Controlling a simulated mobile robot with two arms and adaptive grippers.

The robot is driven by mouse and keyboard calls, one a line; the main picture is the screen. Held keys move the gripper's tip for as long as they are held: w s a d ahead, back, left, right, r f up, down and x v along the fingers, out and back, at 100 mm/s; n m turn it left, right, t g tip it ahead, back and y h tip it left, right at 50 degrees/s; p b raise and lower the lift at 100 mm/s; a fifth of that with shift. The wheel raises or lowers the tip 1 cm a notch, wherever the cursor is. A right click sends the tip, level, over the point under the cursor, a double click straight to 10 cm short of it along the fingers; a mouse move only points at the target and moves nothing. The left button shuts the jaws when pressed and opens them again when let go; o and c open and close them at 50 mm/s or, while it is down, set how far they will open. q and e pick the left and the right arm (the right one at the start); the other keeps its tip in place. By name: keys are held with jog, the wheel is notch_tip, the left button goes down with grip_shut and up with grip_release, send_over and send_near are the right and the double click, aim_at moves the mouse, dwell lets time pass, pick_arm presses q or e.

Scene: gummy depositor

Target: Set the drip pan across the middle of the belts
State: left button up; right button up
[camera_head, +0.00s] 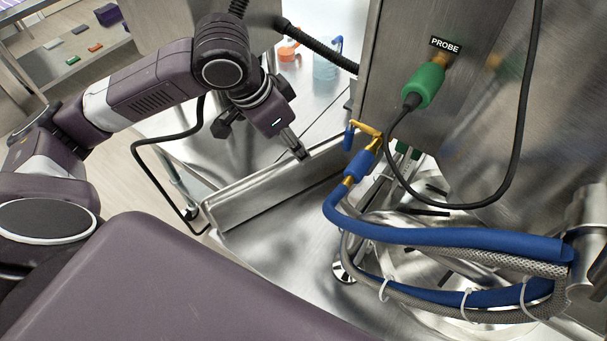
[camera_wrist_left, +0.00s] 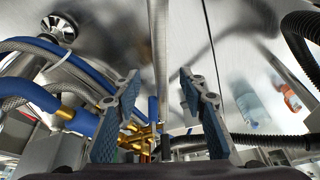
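A long, plain steel piece with a raised wall (camera_head: 270,187) runs diagonally below my left gripper in the head view. I cannot tell for sure whether it is the drip pan or a fixed edge of the steel surface. Nothing is clamped. No belts can be made out. My right gripper is not in view.
Blue hoses (camera_head: 450,240) and braided lines with brass fittings lie right of the gripper. A steel cabinet with a green PROBE plug (camera_head: 424,85) and hanging black cable stands behind. A blue jug (camera_head: 326,64) and orange container (camera_head: 288,51) stand beyond. Bare steel (camera_head: 285,245) lies in front.

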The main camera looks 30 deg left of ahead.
aim_at(299, 175)
pick_arm(q)
jog(key=x, duration=0.4)
jog(key=p+x, duration=0.1)
jog(key=x, duration=0.2)
jog(key=shift+s+a+f, duration=0.15)
jog(key=shift+s+a, duration=0.15)
jog(key=shift+s, duration=0.05)
jog(key=shift+c, duration=0.2)
grip_shut()
